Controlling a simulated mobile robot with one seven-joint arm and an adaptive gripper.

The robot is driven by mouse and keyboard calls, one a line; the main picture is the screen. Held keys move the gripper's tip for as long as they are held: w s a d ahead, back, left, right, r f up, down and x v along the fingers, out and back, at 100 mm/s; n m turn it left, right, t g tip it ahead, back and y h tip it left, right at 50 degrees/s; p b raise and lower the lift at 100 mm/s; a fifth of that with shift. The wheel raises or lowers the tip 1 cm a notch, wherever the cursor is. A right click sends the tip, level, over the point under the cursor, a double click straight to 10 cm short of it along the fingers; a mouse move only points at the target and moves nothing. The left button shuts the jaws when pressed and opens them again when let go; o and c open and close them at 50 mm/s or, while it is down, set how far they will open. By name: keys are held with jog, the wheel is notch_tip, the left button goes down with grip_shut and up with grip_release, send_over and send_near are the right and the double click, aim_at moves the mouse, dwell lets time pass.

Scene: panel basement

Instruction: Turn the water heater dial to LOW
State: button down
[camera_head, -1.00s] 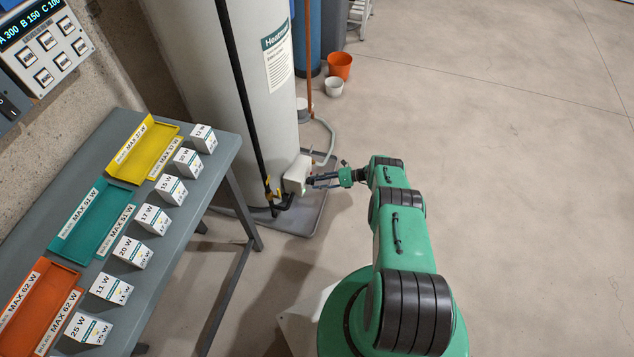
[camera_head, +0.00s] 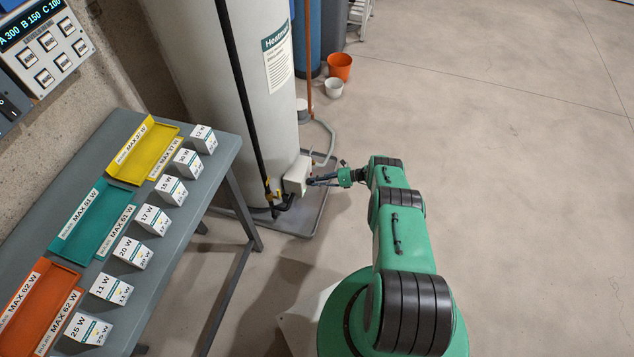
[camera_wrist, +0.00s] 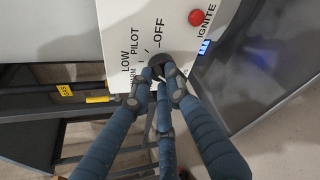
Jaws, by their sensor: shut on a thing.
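The water heater (camera_head: 205,90) is a tall white cylinder with a small white control box (camera_head: 297,176) low on its side. In the wrist view the box face (camera_wrist: 118,22) carries the words OFF, PILOT, LOW and a partly hidden WARM around a dark round dial (camera_wrist: 160,62), plus a red IGNITE button (camera_wrist: 196,17). My gripper (camera_wrist: 160,82) has its fingers closed around the dial. The fingers hide much of the dial, and I cannot tell where its pointer is set. In the head view my gripper (camera_head: 318,180) reaches the front of the box.
A grey table (camera_head: 225,160) with trays and small labelled boxes stands left of the heater. A black pipe (camera_head: 245,100) and a yellow-handled valve (camera_wrist: 97,99) are near the control box. An orange bucket (camera_head: 340,66) stands behind. The floor at right is clear.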

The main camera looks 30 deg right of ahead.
jog(key=shift+s+a+f+n+h, duration=0.3)
jog(key=shift+s+f+n, duration=0.1)
jog(key=shift+s+f, duration=0.1)
jog(key=shift+s+a+n+t+h, duration=0.2)
jog(key=shift+n+t+h, duration=0.35)
jog(key=shift+n, duration=0.6)
jog(key=shift+s+a+n+t+h, duration=0.15)
jog(key=shift+n+t+h, duration=0.2)
jog(key=shift+n+h, duration=0.55)
jog(key=shift+w+n, duration=0.1)
jog(key=shift+n, duration=0.15)
jog(key=c, duration=1.7)
grip_release()
jog(key=shift+o, duration=0.2)
jog(key=shift+w+d+r, duration=0.15)
jog(key=shift+w+d, duration=0.05)
jog(key=shift+w, duration=0.05)
